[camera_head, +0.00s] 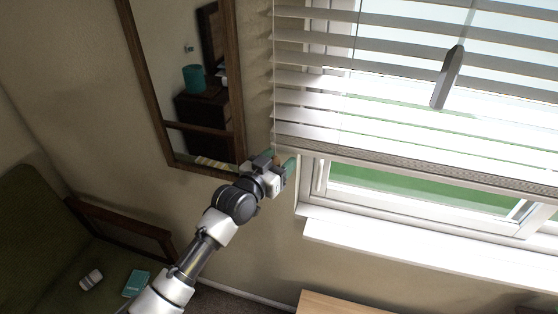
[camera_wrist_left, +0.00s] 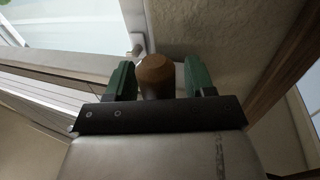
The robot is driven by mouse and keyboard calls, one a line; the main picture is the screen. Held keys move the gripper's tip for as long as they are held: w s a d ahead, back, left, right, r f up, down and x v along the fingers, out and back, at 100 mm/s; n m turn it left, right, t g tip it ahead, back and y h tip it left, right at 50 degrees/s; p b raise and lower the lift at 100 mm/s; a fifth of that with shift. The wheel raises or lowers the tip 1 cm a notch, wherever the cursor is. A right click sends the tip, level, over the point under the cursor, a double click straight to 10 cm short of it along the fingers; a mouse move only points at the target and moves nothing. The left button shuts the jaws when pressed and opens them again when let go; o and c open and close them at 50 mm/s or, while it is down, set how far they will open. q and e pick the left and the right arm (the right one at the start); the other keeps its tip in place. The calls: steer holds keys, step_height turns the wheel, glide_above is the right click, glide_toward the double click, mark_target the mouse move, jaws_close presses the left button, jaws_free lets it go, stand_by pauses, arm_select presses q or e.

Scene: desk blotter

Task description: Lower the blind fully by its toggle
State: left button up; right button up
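The blind (camera_head: 400,110) hangs in pale horizontal slats over the window, and its bottom edge sits partway down, with bare glass below it. A brown wooden knob, seemingly the toggle (camera_wrist_left: 156,76), shows in the left wrist view. My left gripper (camera_head: 280,162) is at the blind's lower left corner. Its green fingers (camera_wrist_left: 160,80) stand on either side of the knob, open around it. A narrow gap shows between the knob and one finger; at the other finger I cannot tell whether they touch. My right gripper is not in view.
A wood-framed mirror (camera_head: 155,95) hangs on the wall close left of my gripper. The white sill (camera_head: 420,255) juts out below the window. A grey handle-like piece (camera_head: 447,77) shows at the blind. A green chair (camera_head: 35,220) stands at lower left.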

arm_select(q)
steer(key=shift+s, duration=0.1)
steer(key=shift+s+a+f, duration=0.1)
steer(key=shift+s+a, duration=0.1)
steer(key=shift+s, duration=0.05)
steer(key=b+v, duration=0.3)
steer(key=v, duration=0.7)
steer(key=shift+c, duration=0.5)
